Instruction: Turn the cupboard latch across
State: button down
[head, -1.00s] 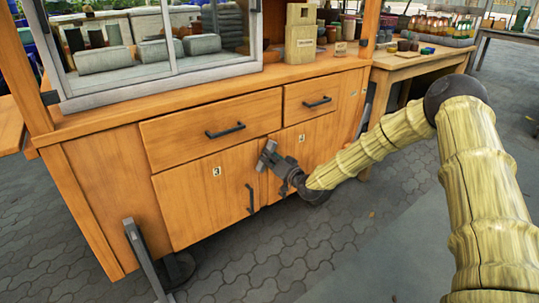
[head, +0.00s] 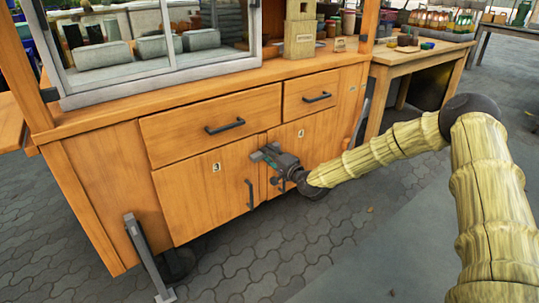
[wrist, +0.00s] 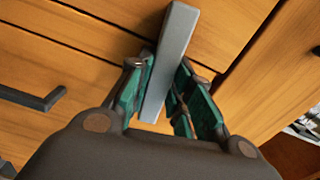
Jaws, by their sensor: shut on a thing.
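The latch is a flat grey bar (wrist: 173,55) on the front of the wooden cupboard (head: 100,185). In the wrist view it stands between the green-padded fingers of my gripper (wrist: 168,95), its far end reaching past the fingertips. In the head view my gripper (head: 273,158) is at the top of the seam between the two lower doors, just below the drawers, shut on the latch. The gripper and wrist hide part of the latch and the right door there. Both doors look closed.
A dark handle (head: 250,193) is on the left door, just left of my gripper. Drawer handles (head: 225,128) stick out above. A wooden side table (head: 420,62) with jars stands at the right. The paved floor in front is open.

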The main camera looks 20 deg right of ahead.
jog(key=shift+d+f+m, duration=0.1)
jog(key=shift+d+m, duration=0.15)
jog(key=shift+m, duration=0.45)
jog(key=c, duration=1.3)
grip_release()
jog(key=v, duration=1.2)
jog(key=shift+a, duration=0.2)
